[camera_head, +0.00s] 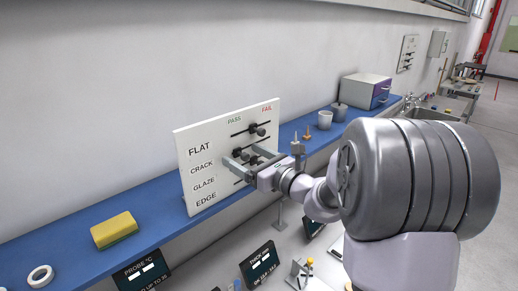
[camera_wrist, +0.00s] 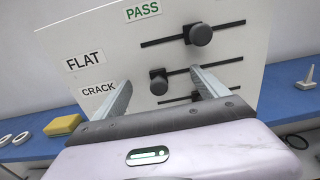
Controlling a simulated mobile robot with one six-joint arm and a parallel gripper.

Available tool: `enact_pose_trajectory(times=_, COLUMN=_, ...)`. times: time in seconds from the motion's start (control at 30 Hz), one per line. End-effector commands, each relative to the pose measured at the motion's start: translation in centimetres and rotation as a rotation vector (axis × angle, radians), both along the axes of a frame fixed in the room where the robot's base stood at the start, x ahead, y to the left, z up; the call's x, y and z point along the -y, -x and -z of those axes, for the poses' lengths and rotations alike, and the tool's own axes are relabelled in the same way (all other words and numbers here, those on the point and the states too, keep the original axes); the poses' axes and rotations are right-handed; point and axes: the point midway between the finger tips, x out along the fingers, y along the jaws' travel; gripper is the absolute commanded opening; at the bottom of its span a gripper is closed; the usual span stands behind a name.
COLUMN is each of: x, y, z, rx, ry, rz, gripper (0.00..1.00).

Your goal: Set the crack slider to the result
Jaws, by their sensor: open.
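A white board (camera_head: 192,170) stands on the blue shelf, with rows labelled FLAT, CRACK, GLAZE and EDGE under PASS and FAIL. The dark crack slider (camera_wrist: 158,84) is at the left end of its slot, on the PASS side. The flat slider (camera_wrist: 200,35) sits around the middle of its slot above. My gripper (camera_head: 246,157) is at the board. In the wrist view my gripper (camera_wrist: 160,78) is open, with the crack knob between its fingers, apart from both. The lower sliders are partly hidden by my gripper.
A yellow sponge (camera_head: 114,230) and a white tape roll (camera_head: 40,276) lie on the blue shelf (camera_head: 72,225) to the left. Dark displays (camera_head: 259,264) stand below.

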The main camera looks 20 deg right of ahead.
Motion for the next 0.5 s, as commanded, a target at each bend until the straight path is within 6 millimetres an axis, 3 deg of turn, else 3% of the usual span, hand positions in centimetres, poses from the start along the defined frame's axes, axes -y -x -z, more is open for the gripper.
enact_pose_trajectory(times=0.27, x=0.3, y=0.5, z=0.1, rx=0.000, ry=0.001, rz=0.002, gripper=0.84)
enact_pose_trajectory(times=0.5, x=1.7, y=4.3, z=0.2, rx=0.000, ry=0.001, rz=0.003, gripper=0.84)
